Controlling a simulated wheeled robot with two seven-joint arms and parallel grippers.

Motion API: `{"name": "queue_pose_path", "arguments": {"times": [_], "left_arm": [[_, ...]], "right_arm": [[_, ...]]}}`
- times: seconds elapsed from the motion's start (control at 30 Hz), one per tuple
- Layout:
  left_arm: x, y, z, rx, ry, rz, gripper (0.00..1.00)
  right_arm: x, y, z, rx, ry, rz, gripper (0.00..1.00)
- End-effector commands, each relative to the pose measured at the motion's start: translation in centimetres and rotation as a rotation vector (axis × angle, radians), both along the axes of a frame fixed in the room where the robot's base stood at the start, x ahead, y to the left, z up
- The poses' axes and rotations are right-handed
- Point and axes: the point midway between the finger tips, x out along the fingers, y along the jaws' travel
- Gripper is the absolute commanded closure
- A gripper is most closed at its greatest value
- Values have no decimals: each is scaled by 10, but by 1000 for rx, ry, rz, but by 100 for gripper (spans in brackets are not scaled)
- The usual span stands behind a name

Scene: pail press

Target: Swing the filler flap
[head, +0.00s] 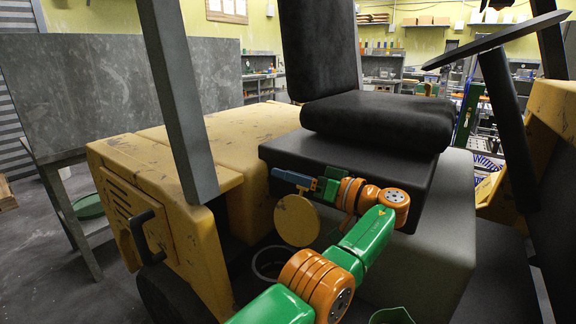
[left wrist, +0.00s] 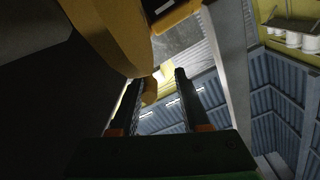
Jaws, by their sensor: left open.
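The filler flap (head: 297,221) is a round yellow disc on the side of the yellow vehicle, below and left of the black seat. It stands swung up, with a pale ring (head: 270,262) below it that looks like the filler opening. My left gripper (head: 284,176) is just above the flap, pointing left, close under the seat base. In the left wrist view its two dark fingers (left wrist: 158,98) are apart. A large yellow curved part (left wrist: 112,38), probably the flap, shows beside the fingers; contact cannot be told. My right gripper is not in view.
The seat (head: 375,120) and its dark base (head: 345,170) crowd the gripper from the right. A grey post (head: 178,100) and the yellow rear body (head: 155,165) with a black handle (head: 146,238) stand to the left. A steering wheel (head: 495,42) is at upper right.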

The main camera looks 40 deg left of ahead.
Motion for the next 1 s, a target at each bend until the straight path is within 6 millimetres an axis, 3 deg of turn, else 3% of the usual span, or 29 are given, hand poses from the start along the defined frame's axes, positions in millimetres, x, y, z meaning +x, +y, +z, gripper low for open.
{"name": "queue_pose_path", "arguments": {"times": [0.03, 0.1, 0.23, 0.43, 0.5, 0.63, 0.73, 1.0], "left_arm": [[0, 0, 18, 2, -4, 0, 54], [-3, -3, 8, 3, -11, 1, 54], [-14, -11, 19, 1, -11, -1, 54], [-42, -34, 74, 2, -11, -3, 54], [-57, -45, 76, 1, -12, -2, 54], [-81, -64, 94, 2, -10, -3, 54], [-95, -75, 103, 2, -8, -3, 54], [-111, -87, 114, 1, -1, 0, 54]], "right_arm": [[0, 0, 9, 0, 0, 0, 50], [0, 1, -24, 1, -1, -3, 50], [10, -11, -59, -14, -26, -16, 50], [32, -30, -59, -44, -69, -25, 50], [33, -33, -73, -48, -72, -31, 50], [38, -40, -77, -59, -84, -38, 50], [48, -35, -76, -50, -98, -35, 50], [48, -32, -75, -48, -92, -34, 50]]}}
